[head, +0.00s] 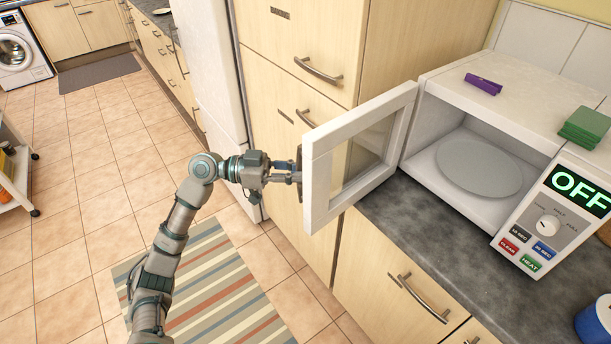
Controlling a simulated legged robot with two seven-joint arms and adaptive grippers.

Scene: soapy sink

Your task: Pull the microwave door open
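The white microwave (508,108) stands on the dark counter at the right. Its door (318,185), white-framed with a clear pane, stands wide open, swung out to the left past the counter edge. The open cavity shows a round grey plate (479,165). The panel display (580,188) reads OFF. My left gripper (296,174) is at the dark door handle (299,157) on the door's outer face, with its fingers closed around it; the contact is partly hidden by the door edge. My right gripper is out of view.
A purple item (484,84) and green sponges (585,127) lie on top of the microwave. Wooden cabinets (300,40) stand behind the door. A blue object (595,322) is at the lower right. A striped rug (215,285) lies on the tiled floor; the floor at left is mostly clear.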

